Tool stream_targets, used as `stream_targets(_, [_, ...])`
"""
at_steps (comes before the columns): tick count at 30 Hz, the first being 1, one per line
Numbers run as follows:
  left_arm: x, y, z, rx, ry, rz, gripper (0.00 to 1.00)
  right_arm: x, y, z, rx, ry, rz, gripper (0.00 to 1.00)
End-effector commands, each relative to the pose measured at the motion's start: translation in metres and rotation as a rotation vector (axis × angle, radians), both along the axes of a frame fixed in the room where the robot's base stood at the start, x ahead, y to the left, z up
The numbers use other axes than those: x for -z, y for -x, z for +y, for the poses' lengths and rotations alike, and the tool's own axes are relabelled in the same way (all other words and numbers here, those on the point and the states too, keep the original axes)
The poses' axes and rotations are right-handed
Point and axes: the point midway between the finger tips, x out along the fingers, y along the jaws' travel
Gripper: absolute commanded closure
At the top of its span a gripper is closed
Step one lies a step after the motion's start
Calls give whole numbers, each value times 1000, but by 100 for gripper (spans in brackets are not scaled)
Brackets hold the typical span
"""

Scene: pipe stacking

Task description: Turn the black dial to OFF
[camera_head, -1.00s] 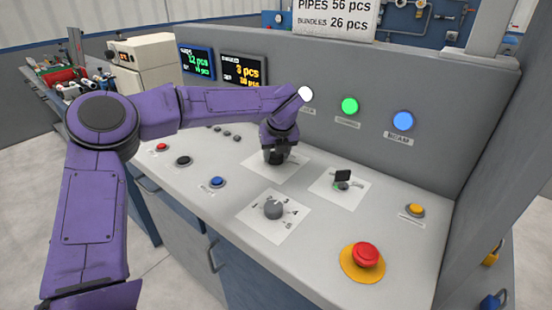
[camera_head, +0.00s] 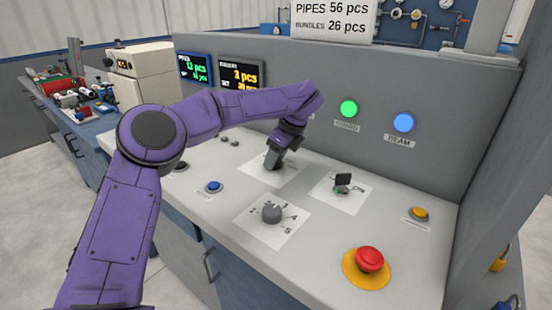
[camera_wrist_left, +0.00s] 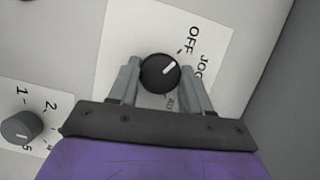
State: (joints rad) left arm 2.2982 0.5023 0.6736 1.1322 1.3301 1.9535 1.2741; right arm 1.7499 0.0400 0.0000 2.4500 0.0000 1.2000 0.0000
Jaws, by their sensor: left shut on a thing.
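The black dial (camera_wrist_left: 160,73) sits on a white label plate, which shows in the left wrist view (camera_wrist_left: 125,45) and in the head view (camera_head: 262,178). Its white pointer aims up and right, between the OFF tick and the JOG word. The OFF word (camera_wrist_left: 192,41) is printed above and right of the dial. My left gripper (camera_wrist_left: 160,78) has one finger on each side of the dial and is shut on it. In the head view my left gripper (camera_head: 274,160) leans over the plate and hides the dial. My right gripper is not in view.
A grey numbered knob (camera_head: 272,213) sits in front of the plate. A black switch (camera_head: 343,181) stands to its right. A red mushroom button (camera_head: 369,259) is at the front right, a blue button (camera_head: 214,187) to the left. The panel's back wall (camera_head: 440,105) rises behind.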

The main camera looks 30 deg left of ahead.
Motion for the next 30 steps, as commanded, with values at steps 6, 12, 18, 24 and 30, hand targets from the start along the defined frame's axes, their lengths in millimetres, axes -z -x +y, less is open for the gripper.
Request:
stream_targets(6, [-1, -1, 0, -50, -1, -3, 82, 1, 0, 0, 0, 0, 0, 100])
stream_targets(12, [-1, -1, 0, -65, -1, -3, 82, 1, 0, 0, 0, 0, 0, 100])
stream_targets(18, [-1, -1, 0, -65, 0, -3, 82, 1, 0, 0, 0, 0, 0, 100])
stream_targets(24, [-1, -1, 0, -65, 0, -2, 26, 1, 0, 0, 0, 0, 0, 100])
stream_targets(30, [-1, 0, 1, -65, 0, -1, 26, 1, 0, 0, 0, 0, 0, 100])
